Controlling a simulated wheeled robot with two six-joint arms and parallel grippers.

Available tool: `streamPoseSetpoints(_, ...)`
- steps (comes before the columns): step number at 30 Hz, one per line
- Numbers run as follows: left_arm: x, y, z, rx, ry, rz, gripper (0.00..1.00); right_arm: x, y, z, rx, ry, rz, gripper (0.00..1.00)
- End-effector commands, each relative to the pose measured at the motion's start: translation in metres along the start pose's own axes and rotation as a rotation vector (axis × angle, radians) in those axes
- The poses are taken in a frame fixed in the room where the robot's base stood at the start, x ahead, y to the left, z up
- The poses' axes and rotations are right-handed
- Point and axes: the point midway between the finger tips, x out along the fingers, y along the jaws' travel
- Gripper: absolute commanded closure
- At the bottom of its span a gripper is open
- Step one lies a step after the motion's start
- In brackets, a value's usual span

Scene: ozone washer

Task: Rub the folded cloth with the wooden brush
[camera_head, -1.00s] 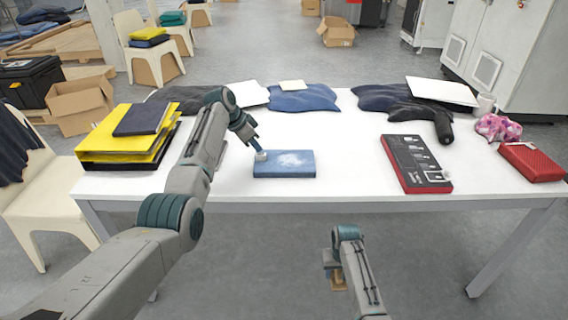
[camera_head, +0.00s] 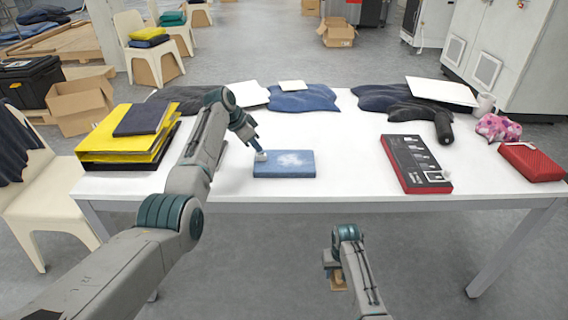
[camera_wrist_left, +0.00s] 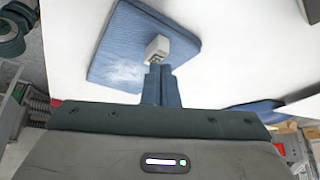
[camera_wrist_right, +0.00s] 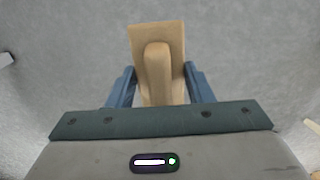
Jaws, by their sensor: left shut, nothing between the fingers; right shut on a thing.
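The folded blue cloth (camera_head: 292,166) with a whitish worn patch lies flat near the table's front edge, left of centre. My left gripper (camera_head: 261,155) is shut with nothing between its fingers, and its pale tips are at the cloth's left end. In the left wrist view the tips (camera_wrist_left: 158,47) overlap the cloth (camera_wrist_left: 120,70); whether they press on it I cannot tell. My right gripper (camera_wrist_right: 159,90) is shut on the wooden brush (camera_wrist_right: 157,55) and holds it over the floor, in front of the table. In the head view the brush (camera_head: 338,281) is mostly hidden by my right gripper.
The white table (camera_head: 345,185) is clear between the cloth and the red-and-black box (camera_head: 417,165). Yellow folders (camera_head: 125,145) stack at left; dark garments (camera_head: 300,98) lie along the back. A red case (camera_head: 533,161) sits at right. The table's front edge lies between brush and cloth.

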Motion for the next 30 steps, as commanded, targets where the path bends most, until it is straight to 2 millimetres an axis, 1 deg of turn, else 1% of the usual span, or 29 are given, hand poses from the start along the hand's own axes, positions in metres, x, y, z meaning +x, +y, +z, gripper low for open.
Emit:
streamPoseSetpoints(11, 0.0004, 0.0, 0.0002, 0.0, 0.0, 0.0, 1.0, 0.0001, 0.0, -0.0002, 0.0, 0.0, 0.0, 0.71)
streamPoseSetpoints(25, 0.0083, -0.0001, 0.0045, 0.0, 0.0, 0.0, 1.0, 0.0039, 0.0, -0.0002, 0.0, 0.0, 0.0, 0.71)
streamPoseSetpoints(30, 0.005, -0.0001, 0.0027, 0.0, 0.0, 0.0, 1.0, 0.0002, 0.0, -0.0002, 0.0, 0.001, 0.0, 0.71)
